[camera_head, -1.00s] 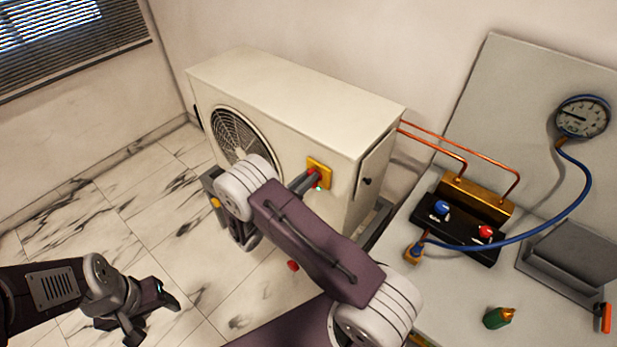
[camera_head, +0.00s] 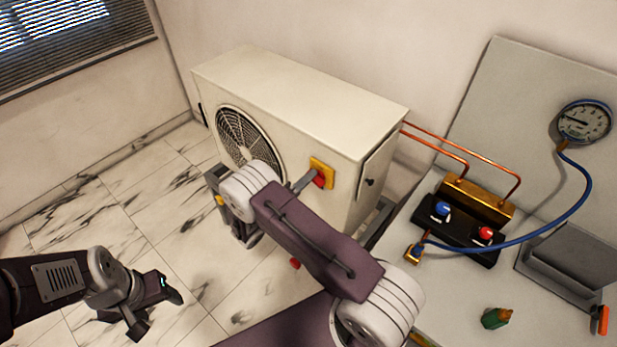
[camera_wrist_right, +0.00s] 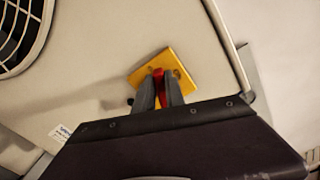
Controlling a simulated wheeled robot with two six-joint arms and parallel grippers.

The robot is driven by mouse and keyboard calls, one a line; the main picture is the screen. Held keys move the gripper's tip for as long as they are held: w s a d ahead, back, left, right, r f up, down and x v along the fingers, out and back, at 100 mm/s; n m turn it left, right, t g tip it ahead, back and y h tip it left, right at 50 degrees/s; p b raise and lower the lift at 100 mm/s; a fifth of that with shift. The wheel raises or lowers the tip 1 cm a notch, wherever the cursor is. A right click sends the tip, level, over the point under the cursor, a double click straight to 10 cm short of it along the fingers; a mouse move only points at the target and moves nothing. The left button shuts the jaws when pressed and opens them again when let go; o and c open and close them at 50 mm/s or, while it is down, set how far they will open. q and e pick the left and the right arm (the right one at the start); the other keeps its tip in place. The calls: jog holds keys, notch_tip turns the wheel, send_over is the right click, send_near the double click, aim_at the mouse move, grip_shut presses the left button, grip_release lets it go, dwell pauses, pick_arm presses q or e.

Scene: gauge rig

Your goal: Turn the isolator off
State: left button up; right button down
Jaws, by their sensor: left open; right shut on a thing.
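The isolator is a red handle (camera_head: 319,182) on a yellow plate (camera_head: 322,167), fixed to the front of the cream outdoor unit (camera_head: 290,110). In the right wrist view the yellow plate (camera_wrist_right: 188,72) looks tilted, and the red handle (camera_wrist_right: 160,85) shows between my fingers. My right gripper (camera_wrist_right: 160,90) is shut on the red handle; in the head view its tip (camera_head: 310,180) meets the handle and my arm hides part of it. My left gripper (camera_head: 158,308) is open and empty over the floor at the lower left.
To the right a grey bench (camera_head: 450,290) holds a black manifold with a blue knob (camera_head: 442,209) and a red knob (camera_head: 486,233). A blue hose (camera_head: 560,215) runs up to a round gauge (camera_head: 584,121). The floor at left is clear.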

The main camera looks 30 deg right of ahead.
jog(key=shift+w+f+n, duration=0.1)
jog(key=shift+f+n, duration=0.05)
jog(key=shift+n, duration=1)
jog(key=shift+f+n, duration=0.15)
jog(key=shift+n, duration=1)
jog(key=c, duration=1.4)
grip_release()
jog(key=shift+f, duration=0.1)
jog(key=shift+a, duration=0.15)
jog(key=b+v, duration=0.2)
jog(key=v, duration=0.7)
